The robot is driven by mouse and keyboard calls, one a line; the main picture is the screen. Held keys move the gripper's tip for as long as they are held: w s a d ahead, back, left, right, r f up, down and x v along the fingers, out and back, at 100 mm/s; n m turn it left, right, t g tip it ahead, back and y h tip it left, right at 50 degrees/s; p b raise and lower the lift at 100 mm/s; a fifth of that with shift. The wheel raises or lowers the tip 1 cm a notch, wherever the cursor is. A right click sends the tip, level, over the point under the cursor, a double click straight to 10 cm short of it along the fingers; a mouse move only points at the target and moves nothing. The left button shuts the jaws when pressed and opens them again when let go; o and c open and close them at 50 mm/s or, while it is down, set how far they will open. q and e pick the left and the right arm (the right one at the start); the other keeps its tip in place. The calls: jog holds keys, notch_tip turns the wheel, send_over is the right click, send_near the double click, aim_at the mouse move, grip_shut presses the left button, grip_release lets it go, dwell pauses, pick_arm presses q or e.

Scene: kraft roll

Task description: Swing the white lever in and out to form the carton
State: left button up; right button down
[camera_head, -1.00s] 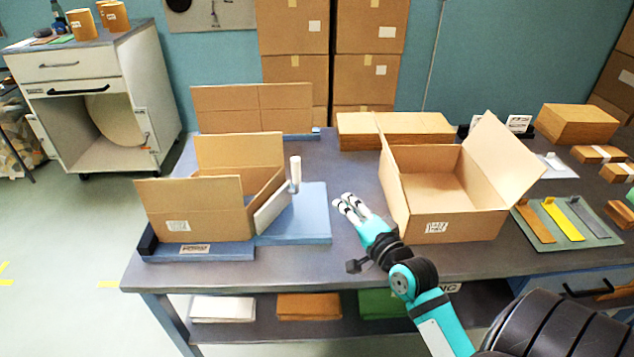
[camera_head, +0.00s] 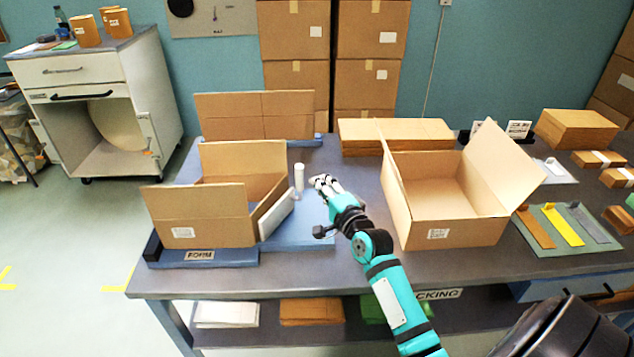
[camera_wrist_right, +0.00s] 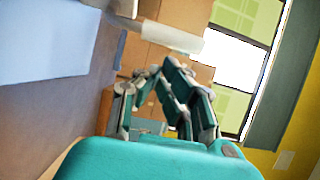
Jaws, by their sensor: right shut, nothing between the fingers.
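The white lever (camera_head: 299,180) stands upright on the blue forming base (camera_head: 312,226), at the right side of the carton. A white plate (camera_head: 276,214) joins the carton's right side. The carton (camera_head: 208,215) is brown, open at the top, with its flaps up. My right gripper (camera_head: 322,182) is shut and empty, just right of the lever, with a small gap that I cannot judge exactly. In the right wrist view the lever (camera_wrist_right: 172,37) lies ahead of the shut fingers (camera_wrist_right: 165,75). My left gripper is not in view.
A second open carton (camera_head: 455,195) stands right of my right arm. Flat carton stacks (camera_head: 395,134) lie behind it. A flat carton on a stand (camera_head: 255,114) is at the back left. Coloured strips (camera_head: 563,225) lie on a mat at the right.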

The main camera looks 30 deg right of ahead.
jog(key=shift+w+a, duration=0.4)
jog(key=w+n+y+b, duration=0.1)
jog(key=w+y+b, duration=0.1)
jog(key=w, duration=0.5)
jog(key=shift+a+b, duration=0.3)
jog(key=shift+a, duration=0.15)
jog(key=shift+s, duration=0.1)
